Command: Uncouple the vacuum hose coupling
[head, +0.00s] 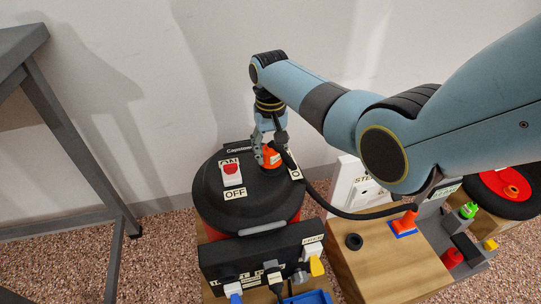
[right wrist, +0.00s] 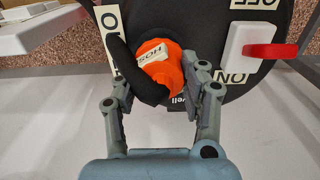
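The black vacuum (head: 216,208) stands on the wooden bench top. Its orange hose coupling (head: 270,157) sits on the lid, with the black hose (head: 340,213) running from it to the right. My right gripper (head: 266,146) is down at the coupling. In the right wrist view the orange coupling (right wrist: 172,72) and the bent hose (right wrist: 124,58) lie between the fingers of my right gripper (right wrist: 163,88). The fingers are spread to either side; the right-hand finger is very close to the orange part, and firm contact is not clear. My left gripper is not in view.
A red rocker switch (head: 231,170) with ON and OFF labels is beside the coupling on the lid. A power strip (head: 260,258) with several plugs stands in front. An orange nozzle on a blue base (head: 405,222) and a black ring (head: 354,241) are on the wood at right.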

